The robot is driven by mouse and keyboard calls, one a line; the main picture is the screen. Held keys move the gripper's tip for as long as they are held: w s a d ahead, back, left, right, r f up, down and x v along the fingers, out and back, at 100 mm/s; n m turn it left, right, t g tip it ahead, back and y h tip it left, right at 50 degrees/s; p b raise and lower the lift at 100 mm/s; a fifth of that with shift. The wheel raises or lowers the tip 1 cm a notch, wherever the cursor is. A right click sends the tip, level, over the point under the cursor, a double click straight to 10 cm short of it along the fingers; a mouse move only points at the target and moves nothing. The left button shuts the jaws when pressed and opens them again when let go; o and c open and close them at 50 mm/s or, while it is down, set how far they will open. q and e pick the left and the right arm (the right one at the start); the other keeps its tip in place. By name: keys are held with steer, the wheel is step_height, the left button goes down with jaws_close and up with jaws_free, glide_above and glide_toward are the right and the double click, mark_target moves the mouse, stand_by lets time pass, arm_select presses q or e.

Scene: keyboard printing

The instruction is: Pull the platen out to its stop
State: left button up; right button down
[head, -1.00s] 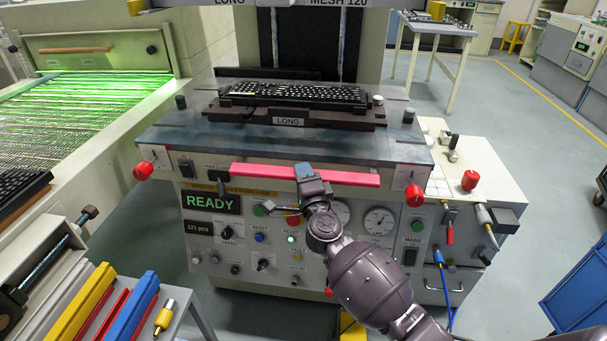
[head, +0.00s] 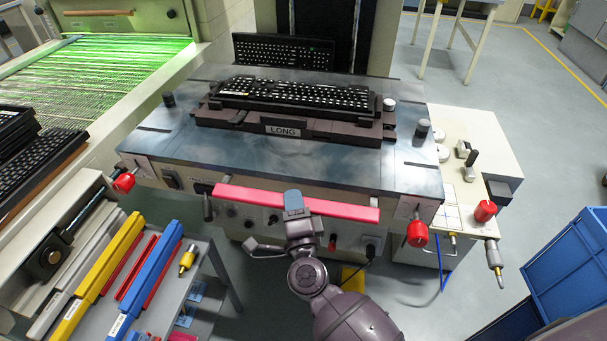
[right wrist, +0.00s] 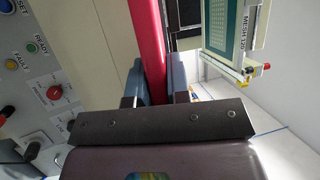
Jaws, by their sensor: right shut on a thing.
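The platen (head: 160,140) is a wide blue-grey metal plate at the front of the printing machine. It carries a dark nest labelled LONG with a black keyboard (head: 300,95) on it. A long pink-red handle bar (head: 345,211) runs along the platen's front edge; it shows as a red bar in the right wrist view (right wrist: 148,35). My right gripper (head: 293,205) is shut on the handle bar near its middle, with a blue finger on each side in the right wrist view (right wrist: 158,80). My left gripper is not in view. The platen's stop cannot be made out.
Red knobs (head: 417,234) stick out at the platen's front corners. A rack with yellow and blue bars (head: 112,250) stands at the lower left, a green-lit conveyor (head: 90,80) at the upper left. A blue crate (head: 570,265) is at the right. Another keyboard (head: 283,50) shows behind the nest.

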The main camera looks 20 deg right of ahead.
steer(key=s+a+p, duration=0.1)
steer(key=s+a, duration=0.6)
steer(key=s, duration=0.5)
steer(key=shift+s+a, duration=0.35)
steer(key=shift+f, duration=0.1)
steer(key=c, duration=1.5)
jaws_free()
steer(key=o, duration=0.4)
steer(key=shift+s+a, duration=0.1)
steer(key=shift+s, duration=0.1)
steer(key=shift+w, duration=0.1)
